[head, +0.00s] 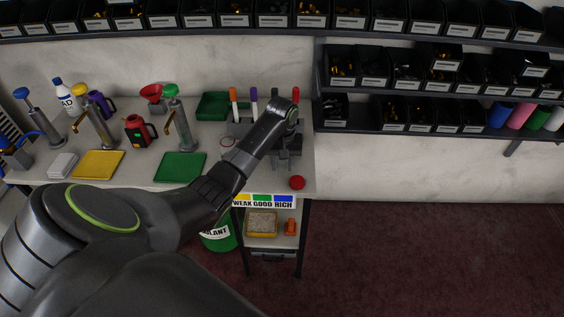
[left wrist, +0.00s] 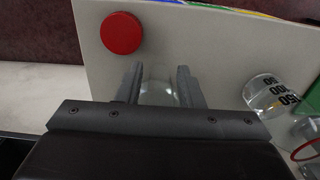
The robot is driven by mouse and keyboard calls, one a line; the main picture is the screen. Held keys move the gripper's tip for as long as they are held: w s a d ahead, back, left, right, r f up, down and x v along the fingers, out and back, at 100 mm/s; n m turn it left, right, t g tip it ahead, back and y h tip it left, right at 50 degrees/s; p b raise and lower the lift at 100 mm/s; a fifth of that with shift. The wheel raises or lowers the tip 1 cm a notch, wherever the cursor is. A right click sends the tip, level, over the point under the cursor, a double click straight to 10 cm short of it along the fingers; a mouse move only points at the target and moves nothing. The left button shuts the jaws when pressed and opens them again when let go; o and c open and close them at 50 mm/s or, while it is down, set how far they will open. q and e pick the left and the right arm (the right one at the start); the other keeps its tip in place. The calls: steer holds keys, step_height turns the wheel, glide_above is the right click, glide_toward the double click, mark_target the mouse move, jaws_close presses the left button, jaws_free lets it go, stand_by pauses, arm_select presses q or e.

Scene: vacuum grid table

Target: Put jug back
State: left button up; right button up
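A red jug (head: 138,131) with a dark handle stands upright on the table between the yellow and green mats. A purple jug (head: 99,105) stands at the back left. My left gripper (head: 286,158) is over the table's right end, far from both jugs. In the left wrist view its parted fingers (left wrist: 160,80) have a clear vessel (left wrist: 158,93) between them; I cannot tell whether they touch it. A clear beaker with dark numbers (left wrist: 271,94) stands apart to the right. My right gripper is not in view.
A round red button (head: 297,183) is near the table's front right edge and close to my fingers in the left wrist view (left wrist: 121,33). Pump dispensers (head: 178,125) stand behind the green mat (head: 180,167) and yellow mat (head: 98,164). Shelves of bins (head: 393,80) hang on the right wall.

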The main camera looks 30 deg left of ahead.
arm_select(q)
steer(key=shift+o, duration=0.5)
steer(key=shift+r, duration=0.25)
step_height(320, 180, up, 7)
steer(key=shift+f, duration=0.1)
step_height(320, 180, up, 3)
steer(key=shift+r+p, duration=0.2)
steer(key=shift+p, duration=0.85)
steer(key=shift+r+p, duration=0.8)
steer(key=shift+p, duration=0.05)
